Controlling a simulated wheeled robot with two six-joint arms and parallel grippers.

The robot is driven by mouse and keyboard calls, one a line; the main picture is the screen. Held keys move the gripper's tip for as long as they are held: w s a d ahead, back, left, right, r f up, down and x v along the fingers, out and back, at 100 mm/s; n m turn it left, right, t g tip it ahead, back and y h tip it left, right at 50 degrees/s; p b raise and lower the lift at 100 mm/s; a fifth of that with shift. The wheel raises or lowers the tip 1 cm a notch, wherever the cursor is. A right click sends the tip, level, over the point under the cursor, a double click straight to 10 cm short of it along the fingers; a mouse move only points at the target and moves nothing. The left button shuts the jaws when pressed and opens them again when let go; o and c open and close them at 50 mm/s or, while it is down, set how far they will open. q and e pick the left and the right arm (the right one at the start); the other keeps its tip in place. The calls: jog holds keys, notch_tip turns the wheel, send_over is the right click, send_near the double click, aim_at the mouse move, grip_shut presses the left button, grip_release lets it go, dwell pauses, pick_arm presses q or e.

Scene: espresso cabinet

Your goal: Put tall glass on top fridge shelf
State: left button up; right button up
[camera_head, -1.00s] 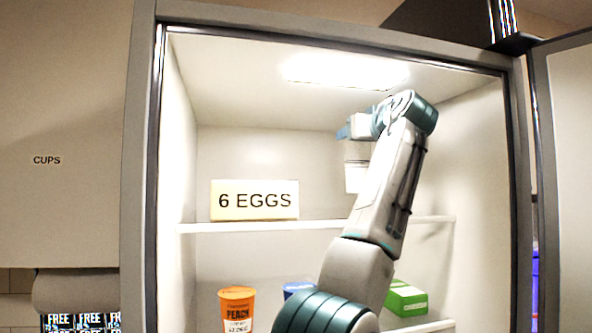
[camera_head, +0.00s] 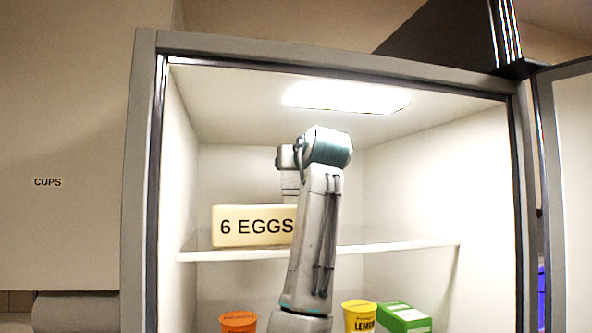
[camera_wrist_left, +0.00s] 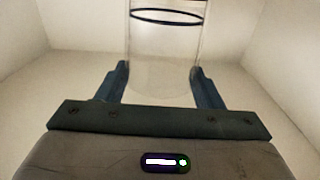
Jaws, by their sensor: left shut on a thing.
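The tall glass (camera_wrist_left: 165,45) is clear, with a dark ring near its upper part in the left wrist view. It stands between the two dark fingers of my left gripper (camera_wrist_left: 158,76), which is shut on it. In the head view my left arm reaches up into the open fridge above the top shelf (camera_head: 400,246). The gripper's fingers and the glass are hidden behind the arm there. I cannot tell whether the glass touches the shelf. My right gripper is not in view.
A "6 EGGS" box (camera_head: 250,227) stands on the shelf's left, just beside my arm. The shelf's right part is clear. Below are an orange tub (camera_head: 238,321), a yellow lemon tub (camera_head: 360,316) and a green box (camera_head: 404,318). The fridge door (camera_head: 575,200) is open at right.

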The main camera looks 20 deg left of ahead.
pick_arm(q)
notch_tip(320, 180, down, 2)
jog(key=shift+f+p, duration=0.1)
jog(key=shift+p, duration=0.35)
jog(key=shift+f, duration=0.15)
jog(key=o, duration=1.6)
